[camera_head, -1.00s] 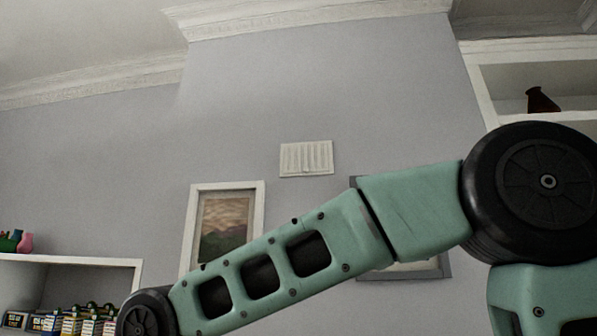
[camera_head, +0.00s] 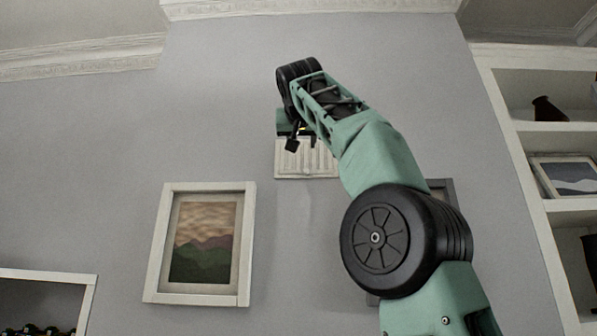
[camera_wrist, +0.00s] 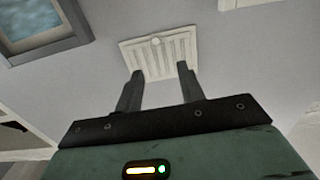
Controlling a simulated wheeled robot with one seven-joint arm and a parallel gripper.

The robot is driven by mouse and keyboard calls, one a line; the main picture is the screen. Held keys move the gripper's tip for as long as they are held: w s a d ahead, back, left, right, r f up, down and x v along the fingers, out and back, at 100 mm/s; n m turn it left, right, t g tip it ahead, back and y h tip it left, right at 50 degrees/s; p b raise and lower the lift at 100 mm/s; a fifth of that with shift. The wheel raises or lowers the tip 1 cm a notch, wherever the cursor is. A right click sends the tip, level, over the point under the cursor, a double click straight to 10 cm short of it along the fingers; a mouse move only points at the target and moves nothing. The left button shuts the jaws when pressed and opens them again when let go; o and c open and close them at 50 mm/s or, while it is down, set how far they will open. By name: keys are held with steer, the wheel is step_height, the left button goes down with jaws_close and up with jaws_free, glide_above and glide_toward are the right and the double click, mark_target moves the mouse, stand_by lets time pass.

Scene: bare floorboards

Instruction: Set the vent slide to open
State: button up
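The vent (camera_head: 307,165) is a white slatted plate high on the grey wall, partly hidden behind my arm in the head view. In the wrist view the vent (camera_wrist: 178,55) lies just past my fingers. A small round knob (camera_wrist: 155,41) shows near its edge there; I cannot make the knob out in the head view. My gripper (camera_head: 301,144) is in front of the vent's upper part in the head view. In the wrist view my gripper (camera_wrist: 158,74) has its two fingers apart with nothing held between them. Whether a fingertip touches the vent is unclear.
A white-framed landscape picture (camera_head: 248,245) hangs below left of the vent. A dark-framed picture (camera_wrist: 75,40) is largely behind my arm in the head view. White shelves with a dark vase (camera_head: 547,109) stand at the right.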

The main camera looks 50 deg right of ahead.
mark_target(306, 169)
steer(key=shift+s+d+r+p+x, duration=0.15)
steer(key=shift+p+x, duration=1.1)
steer(key=shift+x, duration=1.6)
steer(key=shift+s+d+r+p+x, duration=0.15)
steer(key=shift+p+x, duration=1.1)
steer(key=shift+x, duration=1.6)
steer(key=shift+s+d+r+p+x, duration=0.15)
steer(key=shift+p+x, duration=1.1)
steer(key=shift+x, duration=1.6)
steer(key=shift+c, duration=0.3)
